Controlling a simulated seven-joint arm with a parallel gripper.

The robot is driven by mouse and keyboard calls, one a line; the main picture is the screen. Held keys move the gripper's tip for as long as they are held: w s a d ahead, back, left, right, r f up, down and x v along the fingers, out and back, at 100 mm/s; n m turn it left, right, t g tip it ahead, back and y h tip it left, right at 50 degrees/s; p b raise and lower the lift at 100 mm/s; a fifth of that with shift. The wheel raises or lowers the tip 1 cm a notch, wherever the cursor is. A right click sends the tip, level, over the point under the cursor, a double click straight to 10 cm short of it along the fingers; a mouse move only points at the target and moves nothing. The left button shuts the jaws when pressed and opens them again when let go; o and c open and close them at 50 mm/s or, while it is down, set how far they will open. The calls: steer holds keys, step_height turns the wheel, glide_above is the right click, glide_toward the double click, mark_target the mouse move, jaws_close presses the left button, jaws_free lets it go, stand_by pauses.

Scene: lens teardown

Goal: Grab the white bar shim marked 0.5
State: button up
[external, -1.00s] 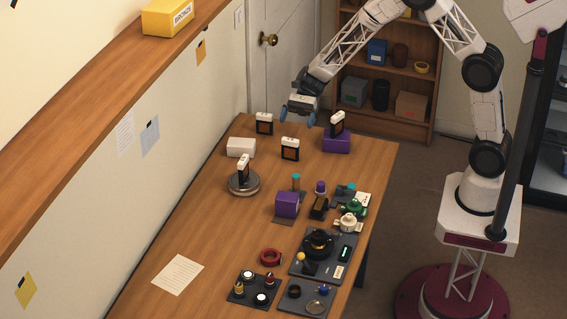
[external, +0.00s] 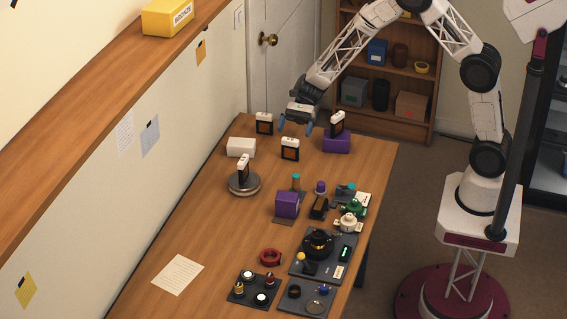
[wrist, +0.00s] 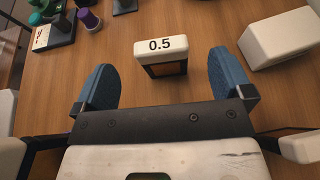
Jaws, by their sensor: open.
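The white bar shim marked 0.5 (wrist: 160,46) stands upright in the wrist view, its white bar on top of a dark frame with an orange-brown middle. In the external view it appears to be the shim (external: 290,149) standing on the table nearest below my gripper (external: 296,126). My gripper is open, and its two blue fingers (wrist: 162,72) are spread to either side of the shim in the wrist view. The fingers are above and apart from it, with nothing between them gripped. The marking is not legible in the external view.
A white block (wrist: 279,38) lies right of the shim in the wrist view. Similar shims stand at the back (external: 264,124), on a round metal base (external: 243,167) and on a purple block (external: 337,124). Parts and trays crowd the near right; the table's left middle is mostly clear.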

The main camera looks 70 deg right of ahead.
mark_target(291, 139)
steer(key=shift+x, duration=2.65)
steer(key=shift+r, duration=0.1)
steer(key=c, duration=1)
steer(key=shift+r, duration=5)
